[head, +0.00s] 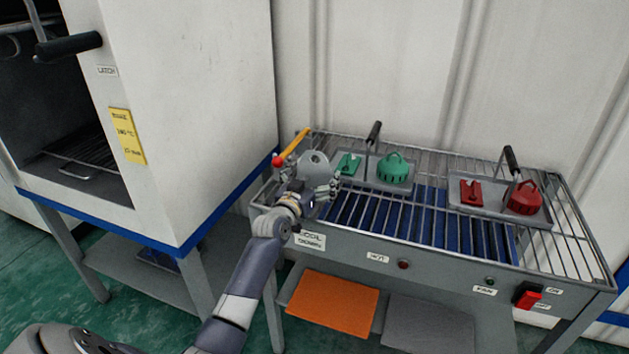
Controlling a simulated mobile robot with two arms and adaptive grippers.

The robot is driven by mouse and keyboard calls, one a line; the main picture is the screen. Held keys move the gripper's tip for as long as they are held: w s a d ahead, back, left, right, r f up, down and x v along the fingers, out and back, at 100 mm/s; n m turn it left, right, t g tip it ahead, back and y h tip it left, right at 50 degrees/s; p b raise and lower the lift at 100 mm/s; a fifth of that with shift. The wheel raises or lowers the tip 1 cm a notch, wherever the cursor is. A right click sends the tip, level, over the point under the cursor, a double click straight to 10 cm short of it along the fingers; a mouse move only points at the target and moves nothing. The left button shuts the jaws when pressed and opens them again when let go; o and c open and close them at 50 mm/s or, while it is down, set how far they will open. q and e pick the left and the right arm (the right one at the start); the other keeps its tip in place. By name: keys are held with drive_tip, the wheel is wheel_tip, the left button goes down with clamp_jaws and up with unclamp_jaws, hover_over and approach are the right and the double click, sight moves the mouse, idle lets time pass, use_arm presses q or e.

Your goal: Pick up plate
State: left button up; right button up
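Two grey metal plates with upright black-gripped handles lie on the wire rack of a bench. The left plate (374,186) carries a small green part (349,163) and a green domed part (396,169). The right plate (492,209) carries a small red part (471,192) and a red domed part (525,198). My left gripper (331,190) is over the rack's left end, close to the left plate's left edge. It hides part of that edge. I cannot tell whether it touches the plate or how far its fingers are apart. My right gripper is not in view.
The cooling bench (440,246) has raised wire rails and a red switch (528,294). A yellow-handled tool with a red end (292,147) lies at its left end. A white oven (185,100) stands open at left. Orange (333,306) and grey mats lie on the lower shelf.

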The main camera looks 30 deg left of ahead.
use_arm(q)
drive_tip(key=c, duration=0.9)
drive_tip(key=shift+w+a+r, duration=0.1)
drive_tip(key=shift+r, duration=0.05)
drive_tip(key=shift+c, duration=0.8)
